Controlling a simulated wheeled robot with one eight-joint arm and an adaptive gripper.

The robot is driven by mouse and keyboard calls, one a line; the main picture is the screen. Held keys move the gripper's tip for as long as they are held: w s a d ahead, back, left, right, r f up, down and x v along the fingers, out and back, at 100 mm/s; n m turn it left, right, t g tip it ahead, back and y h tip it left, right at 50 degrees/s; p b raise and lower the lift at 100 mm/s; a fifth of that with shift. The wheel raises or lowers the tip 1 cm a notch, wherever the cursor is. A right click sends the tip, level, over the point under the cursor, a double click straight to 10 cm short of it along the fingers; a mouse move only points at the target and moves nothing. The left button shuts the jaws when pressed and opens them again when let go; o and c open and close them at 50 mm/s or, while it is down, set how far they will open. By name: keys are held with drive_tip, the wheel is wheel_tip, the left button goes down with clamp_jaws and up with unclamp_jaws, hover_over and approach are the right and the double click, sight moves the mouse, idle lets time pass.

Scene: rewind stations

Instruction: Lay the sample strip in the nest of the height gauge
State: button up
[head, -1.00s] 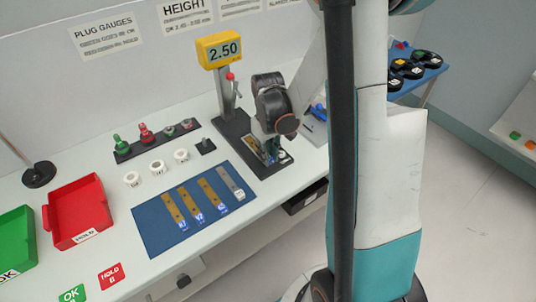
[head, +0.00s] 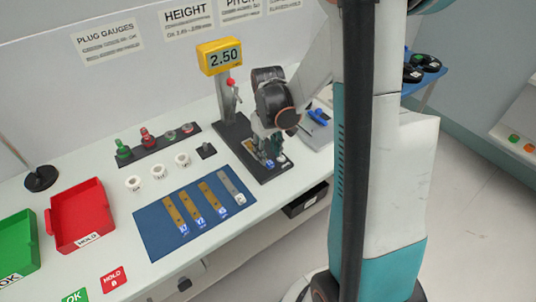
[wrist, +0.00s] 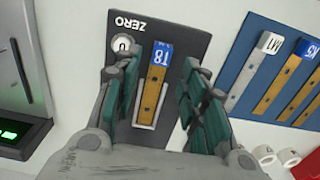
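The height gauge (head: 232,108) stands on the bench with a yellow display reading 2.50. Its dark base (wrist: 205,28), marked ZERO, fills the middle of the wrist view. The sample strip (wrist: 152,98), brass with a blue label reading 18, lies along the pale outlined nest (wrist: 139,122) on this base. My gripper (wrist: 160,72) is open over the base, one finger on each side of the strip, with gaps between. In the head view my gripper (head: 267,146) partly hides the strip and nest.
A blue mat (head: 152,232) left of the gauge holds several other strips. White rings (head: 159,169), a rack of plug gauges (head: 160,142), and red (head: 80,217) and green (head: 17,247) trays are further left. A round ZERO piece (wrist: 122,44) sits beside the strip's label.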

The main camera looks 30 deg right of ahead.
wheel_tip(320, 180, up, 9)
drive_tip(key=p, duration=0.2)
drive_tip(key=shift+f, duration=0.15)
idle(0.4)
